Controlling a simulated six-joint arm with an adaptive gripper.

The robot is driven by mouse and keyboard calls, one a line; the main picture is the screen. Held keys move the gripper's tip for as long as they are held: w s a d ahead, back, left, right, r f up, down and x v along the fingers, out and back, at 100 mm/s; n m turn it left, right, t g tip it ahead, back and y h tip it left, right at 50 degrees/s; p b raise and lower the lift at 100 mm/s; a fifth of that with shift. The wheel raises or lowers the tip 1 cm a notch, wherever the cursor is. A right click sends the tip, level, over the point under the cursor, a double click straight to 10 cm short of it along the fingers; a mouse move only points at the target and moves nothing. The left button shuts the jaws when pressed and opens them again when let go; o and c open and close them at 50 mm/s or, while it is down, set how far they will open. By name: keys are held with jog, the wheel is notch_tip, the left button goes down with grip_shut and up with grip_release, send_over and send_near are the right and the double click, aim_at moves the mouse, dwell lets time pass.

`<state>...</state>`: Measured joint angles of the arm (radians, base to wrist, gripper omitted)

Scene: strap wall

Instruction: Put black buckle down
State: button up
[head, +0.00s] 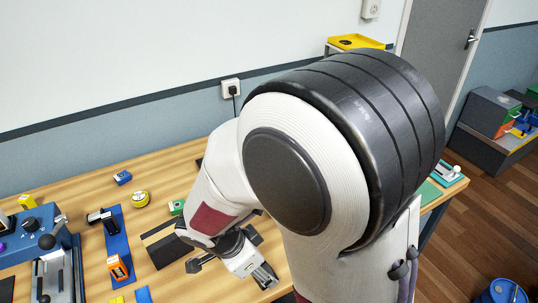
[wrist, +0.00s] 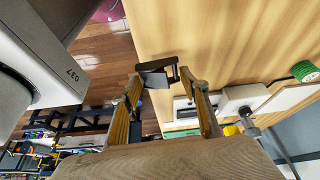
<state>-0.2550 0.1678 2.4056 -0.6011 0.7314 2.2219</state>
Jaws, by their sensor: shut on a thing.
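My gripper (wrist: 165,85) is shut on the black buckle (wrist: 155,78), a small dark frame-like piece held between the two fingertips in the wrist view. The pale wooden tabletop (wrist: 230,40) shows beyond it, and the table's edge passes close to the buckle in that view. I cannot tell how high the buckle is above the table. In the head view my gripper (head: 264,276) points down at the front right part of the table. The buckle cannot be made out clearly there.
A dark flat case (head: 165,246) lies left of my gripper. A green roll (wrist: 305,71) shows at right in the wrist view.

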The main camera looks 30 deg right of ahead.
jog(key=w+n, duration=0.1)
jog(key=w, duration=0.3)
jog(key=w+d+r+n, duration=0.1)
jog(key=w, duration=0.3)
jog(key=w+t, duration=0.1)
jog(key=w, duration=0.3)
jog(key=shift+w+d+r+n, duration=0.2)
jog(key=shift+d+r+n, duration=0.1)
jog(key=shift+d+n, duration=0.1)
jog(key=w+d+r+n+t+y, duration=0.1)
jog(key=w+d+r+n, duration=0.1)
jog(key=w+d, duration=0.5)
jog(key=w+d+r+n+t+y, duration=0.1)
jog(key=w+d+n, duration=0.3)
jog(key=w+d, duration=0.3)
jog(key=w+d+r+n, duration=0.2)
jog(key=w+d, duration=0.5)
jog(key=w, duration=0.5)
jog(key=shift+w+d+r+n+t+y, duration=0.2)
jog(key=shift+d+r+n+t+y, duration=0.2)
jog(key=shift+n, duration=0.5)
jog(key=shift+f, duration=0.15)
jog(key=shift+f, duration=2.4)
jog(key=shift+f, duration=0.1)
jog(key=shift+f, duration=2.4)
